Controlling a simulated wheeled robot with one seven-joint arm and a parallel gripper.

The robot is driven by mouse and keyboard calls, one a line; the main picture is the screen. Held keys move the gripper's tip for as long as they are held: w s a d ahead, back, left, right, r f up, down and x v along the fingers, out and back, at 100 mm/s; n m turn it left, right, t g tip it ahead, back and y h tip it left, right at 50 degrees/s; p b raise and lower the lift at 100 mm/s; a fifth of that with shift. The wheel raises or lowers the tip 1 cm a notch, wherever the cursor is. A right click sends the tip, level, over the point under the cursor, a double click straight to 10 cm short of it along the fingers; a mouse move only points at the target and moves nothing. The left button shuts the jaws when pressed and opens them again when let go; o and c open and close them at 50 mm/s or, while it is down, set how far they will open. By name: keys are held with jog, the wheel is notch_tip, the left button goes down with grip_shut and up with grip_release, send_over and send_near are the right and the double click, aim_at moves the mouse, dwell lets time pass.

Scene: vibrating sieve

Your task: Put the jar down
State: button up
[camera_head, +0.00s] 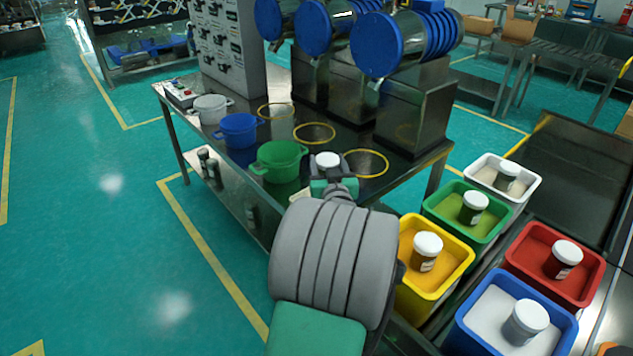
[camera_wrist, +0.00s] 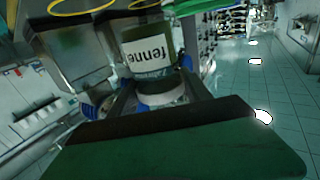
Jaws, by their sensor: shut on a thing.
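My gripper (camera_head: 328,170) is shut on a jar (camera_head: 327,159) with a white lid. The jar is over the front part of the metal table (camera_head: 343,205), between the green pot and the rightmost yellow ring (camera_head: 365,163). In the wrist view the jar (camera_wrist: 149,54) sits between the two fingers, with a pale label reading "fenne" and its white lid nearest my palm. My arm hides much of the jar in the head view. I cannot tell whether its base touches the table.
White (camera_head: 211,108), blue (camera_head: 238,130) and green (camera_head: 279,160) pots stand on the left. Blue-ended drums (camera_head: 381,45) stand behind. Yellow (camera_head: 409,290), green (camera_head: 433,206), white (camera_head: 531,184), red (camera_head: 592,283) and blue (camera_head: 467,331) bins with jars are at right.

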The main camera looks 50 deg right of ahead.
jog(key=shift+w+d+f+b, duration=0.15)
jog(key=shift+w+f, duration=0.55)
jog(key=shift+f, duration=0.8)
jog(key=shift+w+d+f+b, duration=0.15)
jog(key=shift+w+f, duration=0.6)
jog(key=shift+f, duration=0.8)
jog(key=shift+w+d+f, duration=0.15)
jog(key=shift+w+f, duration=0.55)
jog(key=shift+f, duration=0.8)
jog(key=o, duration=1.5)
jog(key=shift+r, duration=0.1)
jog(key=shift+c, duration=0.2)
